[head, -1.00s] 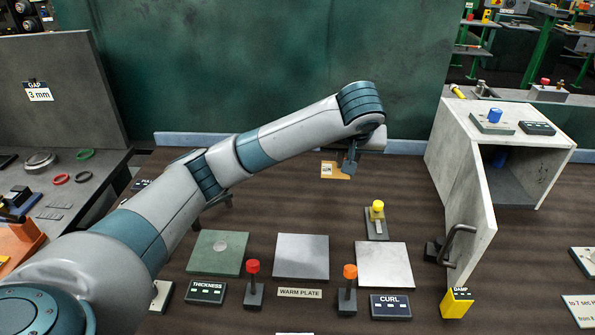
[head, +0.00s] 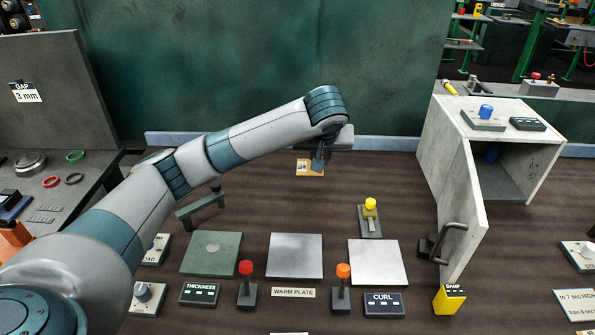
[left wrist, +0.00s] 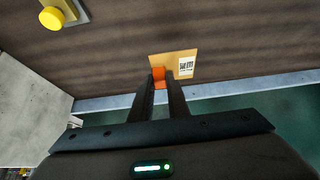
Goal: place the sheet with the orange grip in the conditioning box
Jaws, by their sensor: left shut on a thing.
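My left gripper (head: 319,162) is shut on the orange grip (left wrist: 159,74) of a small tan sheet (head: 303,168) with a white printed label. The sheet also shows in the left wrist view (left wrist: 178,60), beyond my fingertips. It is near the back of the bench; I cannot tell whether it touches the surface. The conditioning box (head: 437,130) is the pale grey box at the right. My right gripper is not in view.
In front are a green plate (head: 211,254), a grey warm plate (head: 295,256) and a pale plate (head: 377,262). Levers with red (head: 246,268), orange (head: 343,271) and yellow (head: 370,204) knobs stand among them. A yellow DAMP block (head: 449,299) is below the door. Brown bench between sheet and box is clear.

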